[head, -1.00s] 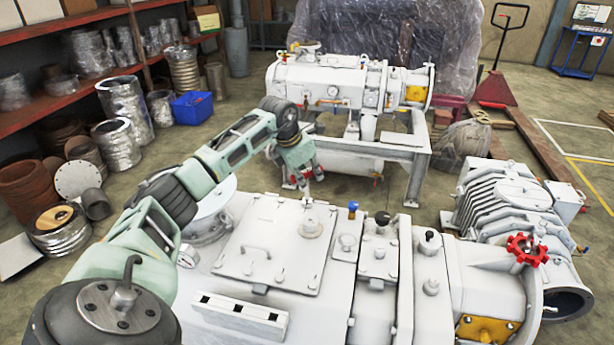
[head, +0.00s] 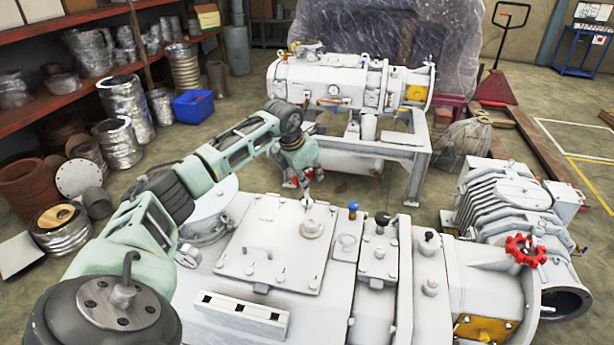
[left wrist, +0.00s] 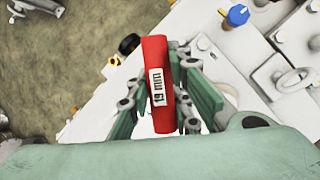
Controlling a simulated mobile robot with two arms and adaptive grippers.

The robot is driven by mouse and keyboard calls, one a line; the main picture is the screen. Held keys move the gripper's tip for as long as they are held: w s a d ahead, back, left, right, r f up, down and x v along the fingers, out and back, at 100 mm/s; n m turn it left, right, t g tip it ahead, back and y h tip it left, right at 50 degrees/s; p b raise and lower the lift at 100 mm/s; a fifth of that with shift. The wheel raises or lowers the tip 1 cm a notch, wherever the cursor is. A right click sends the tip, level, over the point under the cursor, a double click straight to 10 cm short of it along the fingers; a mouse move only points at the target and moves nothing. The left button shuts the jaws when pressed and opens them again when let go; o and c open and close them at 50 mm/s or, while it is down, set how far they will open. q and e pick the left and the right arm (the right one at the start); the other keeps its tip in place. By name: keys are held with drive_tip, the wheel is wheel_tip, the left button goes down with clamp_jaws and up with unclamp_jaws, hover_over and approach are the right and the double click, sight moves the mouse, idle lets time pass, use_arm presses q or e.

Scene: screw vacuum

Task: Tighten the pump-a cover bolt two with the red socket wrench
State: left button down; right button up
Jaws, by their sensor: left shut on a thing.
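My left gripper (head: 304,172) is over the back edge of the white pump in the foreground. It is shut on the red socket wrench (left wrist: 158,85), whose label reads 19 mm in the left wrist view. Its green fingers (left wrist: 160,100) lie on both sides of the wrench. In the head view the wrench's metal end points down beside the back edge of the square pump cover (head: 262,233). I cannot tell whether it touches a bolt. A bolt stands on the cover's front part (head: 269,254). My right gripper is not in view.
A blue-topped fitting (head: 353,208) stands right of the cover and also shows in the left wrist view (left wrist: 237,15). A red handwheel (head: 526,250) is at the right. A second white pump (head: 345,80) stands behind on a frame. Shelves line the left.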

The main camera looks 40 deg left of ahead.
use_arm(q)
drive_tip(key=shift+w+r+p, duration=0.2)
drive_tip(key=shift+r+p, duration=0.35)
drive_tip(key=shift+r, duration=0.2)
drive_tip(key=shift+s+r+p, duration=0.1)
drive_tip(key=shift+r+p, duration=1.1)
drive_tip(key=shift+r, duration=0.6)
drive_tip(key=shift+f, duration=0.1)
